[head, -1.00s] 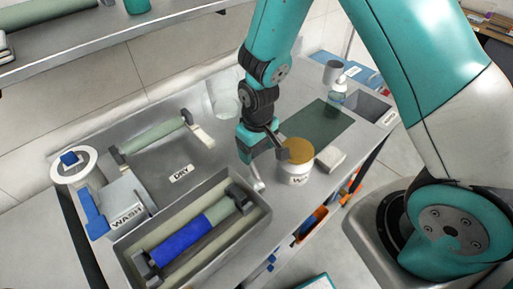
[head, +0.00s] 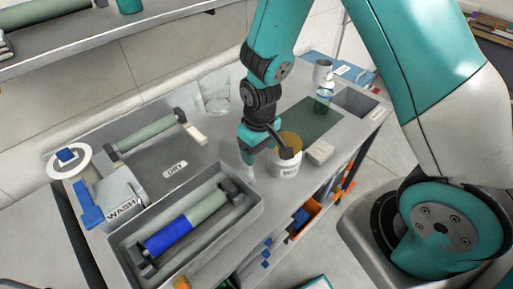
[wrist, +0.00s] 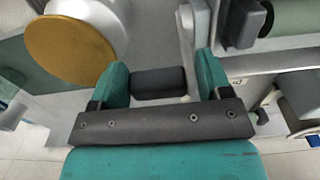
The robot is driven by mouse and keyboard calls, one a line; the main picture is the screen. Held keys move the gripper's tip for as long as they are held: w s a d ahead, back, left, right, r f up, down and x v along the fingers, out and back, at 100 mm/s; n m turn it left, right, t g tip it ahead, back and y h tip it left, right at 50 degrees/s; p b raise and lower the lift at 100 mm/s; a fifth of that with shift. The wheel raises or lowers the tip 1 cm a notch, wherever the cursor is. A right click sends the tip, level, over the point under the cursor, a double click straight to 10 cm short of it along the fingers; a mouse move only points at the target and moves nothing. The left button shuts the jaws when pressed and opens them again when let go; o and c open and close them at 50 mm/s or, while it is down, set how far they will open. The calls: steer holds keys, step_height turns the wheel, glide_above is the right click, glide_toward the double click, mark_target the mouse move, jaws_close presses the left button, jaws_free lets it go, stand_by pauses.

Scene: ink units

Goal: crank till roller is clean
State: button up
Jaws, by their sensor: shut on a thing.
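The roller (head: 207,208) lies in the long grey trough on the bench. Its near-left part is blue with ink (head: 168,238); the part toward my gripper is pale green. Its pale green end (wrist: 296,16) and dark end block (wrist: 246,24) show at the top right of the wrist view. My gripper (wrist: 158,84) is beyond the trough's right end, its two teal fingers shut on a short dark crank handle (wrist: 150,82). In the head view my gripper (head: 268,150) hides most of the crank.
A white jar (head: 287,167) with an ochre top stands close beside my gripper. A pale block (head: 320,152) lies right of it. A bottle (head: 324,97) stands at the back right.

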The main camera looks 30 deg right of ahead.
steer(key=shift+s+d+f, duration=0.15)
steer(key=shift+s+d, duration=0.05)
steer(key=shift+d, duration=0.2)
steer(key=o, duration=1)
steer(key=shift+o, duration=0.4)
steer(key=shift+d, duration=0.15)
steer(key=shift+w+a, duration=0.15)
steer(key=shift+a, duration=0.05)
steer(key=shift+a, duration=0.1)
step_height(320, 180, up, 18)
steer(key=b, duration=0.2)
steer(key=shift+f, duration=0.2)
